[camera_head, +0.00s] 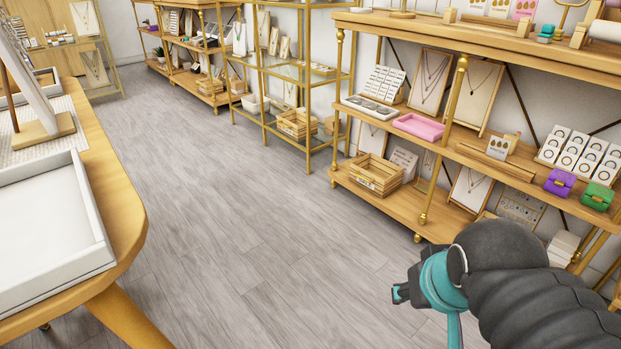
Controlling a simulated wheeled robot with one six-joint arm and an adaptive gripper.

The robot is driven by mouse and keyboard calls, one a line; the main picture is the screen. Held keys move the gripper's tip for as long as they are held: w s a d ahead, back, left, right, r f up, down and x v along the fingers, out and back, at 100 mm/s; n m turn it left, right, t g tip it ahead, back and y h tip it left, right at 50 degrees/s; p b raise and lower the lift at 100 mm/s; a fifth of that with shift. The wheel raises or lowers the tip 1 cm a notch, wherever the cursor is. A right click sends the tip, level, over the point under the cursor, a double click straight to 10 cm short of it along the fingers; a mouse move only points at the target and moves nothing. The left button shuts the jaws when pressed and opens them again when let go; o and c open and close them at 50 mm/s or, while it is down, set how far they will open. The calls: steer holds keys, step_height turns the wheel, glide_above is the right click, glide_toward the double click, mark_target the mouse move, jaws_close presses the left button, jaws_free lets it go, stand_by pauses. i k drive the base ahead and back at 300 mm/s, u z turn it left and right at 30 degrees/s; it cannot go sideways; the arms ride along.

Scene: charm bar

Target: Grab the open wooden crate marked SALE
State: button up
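An open slatted wooden crate (376,174) sits on the low shelf of the right-hand shelf unit, at its left end. A small tag is on its front; the writing is too small to read. A similar wooden crate (297,125) stands on the low shelf of the unit further back. My gripper (399,293) is at the lower right, over the floor and in front of the right-hand unit, well apart from both crates. Its small dark tip points left. I cannot tell whether its fingers are open or shut, and nothing shows held in it.
The right-hand shelf unit (423,207) has gold posts and carries necklace boards, a pink tray (418,127) and purple and green boxes. A wooden table (128,205) with a white tray (50,235) stands at the left. The grey floor (230,210) between is clear.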

mark_target(373, 176)
steer(key=u, duration=0.25)
steer(key=i, duration=2.75)
steer(key=u, duration=2)
steer(key=i, duration=0.9)
steer(key=z, duration=3.35)
